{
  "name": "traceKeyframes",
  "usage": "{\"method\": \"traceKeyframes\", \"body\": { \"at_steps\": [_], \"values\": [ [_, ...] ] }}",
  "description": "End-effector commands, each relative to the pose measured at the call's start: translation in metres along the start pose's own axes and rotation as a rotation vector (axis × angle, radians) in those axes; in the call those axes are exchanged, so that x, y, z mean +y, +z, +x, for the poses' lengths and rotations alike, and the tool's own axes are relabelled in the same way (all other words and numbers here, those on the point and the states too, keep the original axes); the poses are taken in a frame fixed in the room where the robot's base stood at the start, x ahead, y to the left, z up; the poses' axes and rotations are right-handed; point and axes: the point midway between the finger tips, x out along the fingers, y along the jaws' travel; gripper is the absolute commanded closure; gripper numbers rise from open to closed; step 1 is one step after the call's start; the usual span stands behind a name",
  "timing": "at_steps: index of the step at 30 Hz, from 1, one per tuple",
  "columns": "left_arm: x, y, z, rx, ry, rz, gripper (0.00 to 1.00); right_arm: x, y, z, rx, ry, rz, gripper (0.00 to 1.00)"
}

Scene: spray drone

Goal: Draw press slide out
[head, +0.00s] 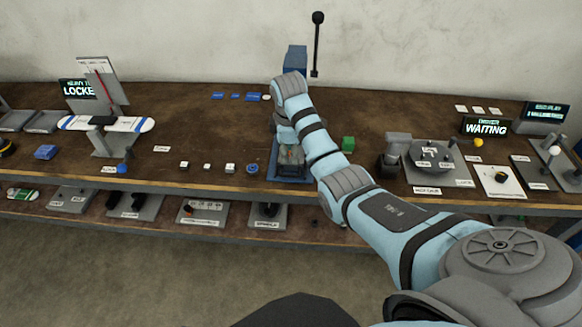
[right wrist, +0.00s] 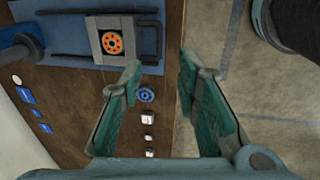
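The press shows in the head view as a blue upright column (head: 296,58) with a black-knobbed lever (head: 317,40), partly hidden by my right arm. The right wrist view shows its blue base (right wrist: 65,62) and a grey slide block (right wrist: 125,22) bearing an orange ringed disc (right wrist: 112,42). A dark bar-like handle (right wrist: 151,40) stands at the slide's table-edge side. My right gripper (right wrist: 160,72) is open and empty. Its fingertips are spread to either side of the handle's line, seemingly short of it. My left gripper is in neither view.
A lower shelf (head: 330,234) runs beneath.

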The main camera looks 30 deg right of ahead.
Motion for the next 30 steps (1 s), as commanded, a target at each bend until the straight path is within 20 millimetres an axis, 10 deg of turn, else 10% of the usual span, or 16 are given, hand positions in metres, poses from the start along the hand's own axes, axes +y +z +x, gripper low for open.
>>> {"method": "traceKeyframes", "body": {
  "at_steps": [12,23,30],
  "values": [
    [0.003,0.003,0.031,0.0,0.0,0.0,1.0,-0.001,0.0,0.108,0.0,-0.001,0.0,0.7],
    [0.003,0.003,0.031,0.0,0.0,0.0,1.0,0.0,0.0,0.114,0.001,0.001,0.0,0.7],
    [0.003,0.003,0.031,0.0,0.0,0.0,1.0,0.0,0.0,0.114,0.001,0.0,0.0,1.0]
  ]
}}
